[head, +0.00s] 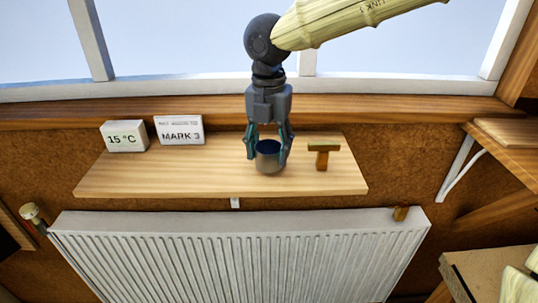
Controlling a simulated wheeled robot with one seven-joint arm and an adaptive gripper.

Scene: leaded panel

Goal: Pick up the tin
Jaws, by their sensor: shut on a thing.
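The tin (268,159) is a small dark grey, open-topped cylinder in the middle of the head view. It is upright, at the front part of a wooden shelf (130,181). My gripper (268,151) points down from above, with one finger on each side of the tin, shut on it. I cannot tell whether the tin's base touches the shelf or is a little above it.
A small wooden T-shaped piece (323,152) stands close to the right of the tin. A "15 °C" block (124,136) and a "MARK 3" block (179,130) stand at the shelf's back left. A white radiator (240,255) is below; a window (180,40) is behind.

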